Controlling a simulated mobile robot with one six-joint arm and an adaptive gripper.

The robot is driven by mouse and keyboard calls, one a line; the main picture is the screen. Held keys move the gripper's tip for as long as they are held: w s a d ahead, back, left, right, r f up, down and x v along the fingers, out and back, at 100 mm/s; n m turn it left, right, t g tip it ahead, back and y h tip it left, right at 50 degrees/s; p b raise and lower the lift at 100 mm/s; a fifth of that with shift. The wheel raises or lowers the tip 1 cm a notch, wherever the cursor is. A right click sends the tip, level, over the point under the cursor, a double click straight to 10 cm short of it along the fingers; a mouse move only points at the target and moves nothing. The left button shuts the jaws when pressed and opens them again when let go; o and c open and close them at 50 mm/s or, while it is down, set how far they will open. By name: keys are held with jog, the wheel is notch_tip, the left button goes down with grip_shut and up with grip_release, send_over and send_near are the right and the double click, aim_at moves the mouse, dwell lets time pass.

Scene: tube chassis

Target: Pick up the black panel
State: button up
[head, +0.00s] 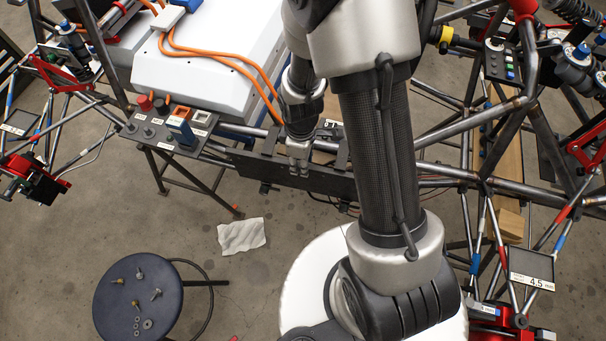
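The black panel (328,184) is a long dark strip along the chassis's near lower tube, at the middle of the head view. Dark clips or brackets show along its top and bottom edges. My gripper (299,168) points down at the panel's upper middle part and covers a little of it. Its fingertips look very close to the panel's face or upper edge; I cannot tell whether they touch it. The finger gap is too small to judge. My arm hides what lies beyond the panel's right end.
A grey switch panel (150,132) is left of the black panel. A white battery box (215,60) with orange cables lies behind. Chassis tubes (465,120) crowd the right. A round stool (115,300) with loose hardware and a white cloth (242,235) are in front.

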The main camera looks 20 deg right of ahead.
jog(key=f+b, duration=0.2)
jog(key=f, duration=0.3)
jog(key=shift+d, duration=0.2)
jog(key=c, duration=0.6)
grip_shut()
